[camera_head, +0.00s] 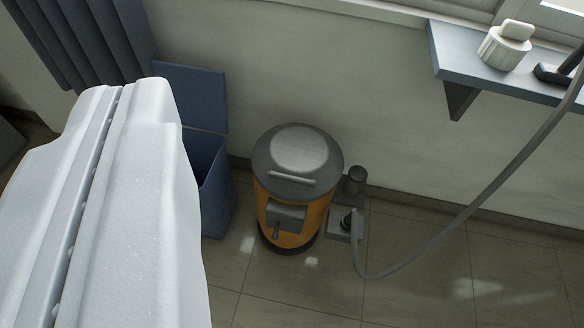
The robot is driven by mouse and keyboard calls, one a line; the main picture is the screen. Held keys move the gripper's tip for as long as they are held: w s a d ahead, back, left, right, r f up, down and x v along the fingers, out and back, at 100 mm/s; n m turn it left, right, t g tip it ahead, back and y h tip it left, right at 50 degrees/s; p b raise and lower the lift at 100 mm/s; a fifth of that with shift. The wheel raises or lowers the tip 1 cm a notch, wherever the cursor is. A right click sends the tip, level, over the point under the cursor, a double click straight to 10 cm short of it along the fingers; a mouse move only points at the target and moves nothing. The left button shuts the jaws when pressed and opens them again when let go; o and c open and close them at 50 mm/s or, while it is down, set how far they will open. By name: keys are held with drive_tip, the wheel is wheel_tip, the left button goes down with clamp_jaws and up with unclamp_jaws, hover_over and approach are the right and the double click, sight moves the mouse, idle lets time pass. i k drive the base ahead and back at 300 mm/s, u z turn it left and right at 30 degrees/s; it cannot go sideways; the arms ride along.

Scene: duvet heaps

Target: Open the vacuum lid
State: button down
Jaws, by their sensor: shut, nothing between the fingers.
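The vacuum (291,222) stands on the tiled floor near the wall, in the middle of the view. It has an orange, drum-shaped body with a dark base and a grey latch-like part on its front. Its round grey lid (297,150) sits closed on top, with a pale raised centre and a light bar handle (292,178) along the front edge. My gripper (120,92) shows large and pale grey at the left, shut and empty. In the picture it is left of the vacuum and apart from it.
An open blue bin (216,185) stands close to the vacuum's left. A grey hose (470,205) runs from a small grey unit (343,226) at its right up to a shelf (470,65) bearing a white container (505,45). The floor in front is clear.

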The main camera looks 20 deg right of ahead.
sight(293, 163)
drive_tip(key=u, duration=0.2)
drive_tip(key=k, duration=0.35)
drive_tip(key=z, duration=0.6)
drive_tip(key=i, duration=1.2)
drive_tip(key=u, duration=0.6)
